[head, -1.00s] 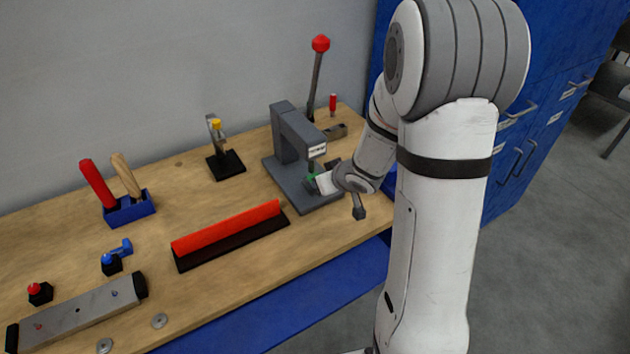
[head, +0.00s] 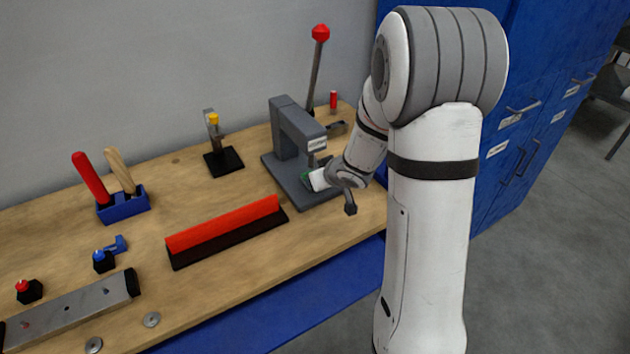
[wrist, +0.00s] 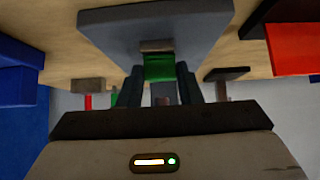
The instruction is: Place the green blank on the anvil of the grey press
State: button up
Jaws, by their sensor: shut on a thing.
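The grey press (head: 291,135) stands at the back right of the workbench, its base flat on the wood. My gripper (head: 310,181) reaches in from the right, under the press head and low over the base. It is shut on the green blank (wrist: 159,67), which sits between the two fingers in the wrist view. A small grey-brown block (wrist: 157,45), apparently the anvil, shows right beside the blank on the base side. I cannot tell whether they touch. In the head view only a sliver of green shows; the gripper and wrist hide most of it.
The press lever with a red knob (head: 320,33) rises behind. A red bar on a black base (head: 224,226) lies left of the press. A black stand with a yellow top (head: 223,161) is behind it. A blue holder (head: 123,207) stands farther left.

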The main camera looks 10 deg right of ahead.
jog(key=shift+f, duration=0.2)
jog(key=o, duration=1)
jog(key=shift+o, duration=0.2)
jog(key=shift+r, duration=0.1)
jog(key=shift+s+r, duration=0.1)
jog(key=shift+r, duration=0.25)
jog(key=s+d+r+m+h+p, duration=0.1)
jog(key=s+d+r+h+p, duration=0.1)
jog(key=s+d+r, duration=0.45)
jog(key=s+d+r+m+h+p, duration=0.1)
jog(key=s+r+h+p, duration=0.25)
jog(key=r, duration=0.55)
jog(key=s+a+r+g+y, duration=0.1)
jog(key=s+a, duration=0.3)
jog(key=s, duration=0.5)
jog(key=s+a+r+m+g+y, duration=0.1)
jog(key=s+a+g, duration=0.3)
jog(key=s, duration=0.5)
jog(key=shift+s+a+r+m+y+b, duration=0.3)
jog(key=shift+s+a+r+y+b, duration=0.1)
jog(key=shift+r, duration=0.25)
